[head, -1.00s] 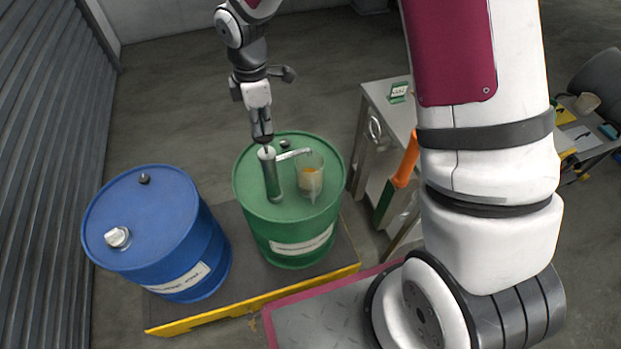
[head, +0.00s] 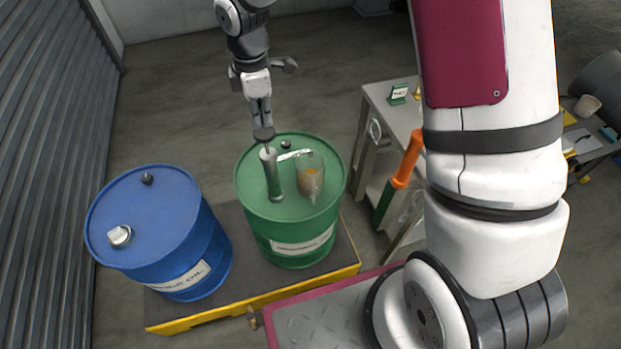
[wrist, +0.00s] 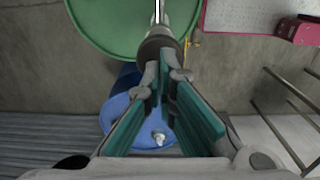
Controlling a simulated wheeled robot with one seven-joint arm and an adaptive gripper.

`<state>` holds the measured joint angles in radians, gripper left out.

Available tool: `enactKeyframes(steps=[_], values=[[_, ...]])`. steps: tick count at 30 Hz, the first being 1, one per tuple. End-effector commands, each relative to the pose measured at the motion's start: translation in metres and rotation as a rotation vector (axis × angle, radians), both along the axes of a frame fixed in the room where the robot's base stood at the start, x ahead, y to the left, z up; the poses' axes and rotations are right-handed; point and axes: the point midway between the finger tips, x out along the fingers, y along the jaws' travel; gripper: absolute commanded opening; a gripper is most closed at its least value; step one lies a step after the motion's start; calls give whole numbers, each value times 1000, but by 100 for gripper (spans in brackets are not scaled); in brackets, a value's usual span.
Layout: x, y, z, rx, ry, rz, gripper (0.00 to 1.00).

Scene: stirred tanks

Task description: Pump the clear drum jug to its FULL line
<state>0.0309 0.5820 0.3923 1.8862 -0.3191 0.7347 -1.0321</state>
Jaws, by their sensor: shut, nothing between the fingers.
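The clear jug (head: 312,187) stands on top of the green drum (head: 252,178), beneath the pump's spout (head: 296,154). Amber liquid shows inside it; I cannot read its FULL line or the exact level. The hand pump (head: 272,178) stands upright on the drum beside the jug. Its dark knob (head: 263,134) sits a little above the pump body on a short length of rod. My gripper (head: 261,122) points down, shut and empty, with its fingertips at the knob's top. In the wrist view the fingertips (wrist: 163,68) come together at the dark knob (wrist: 158,45).
A blue drum (head: 158,220) stands left of the green one on a yellow-edged dark pallet (head: 255,298). A ribbed wall (head: 45,170) is at far left.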

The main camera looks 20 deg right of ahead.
Motion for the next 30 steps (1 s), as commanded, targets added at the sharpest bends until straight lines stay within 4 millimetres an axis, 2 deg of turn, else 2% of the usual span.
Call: enactKeyframes(steps=[30], values=[[0,0,-26,0,0,1,0]])
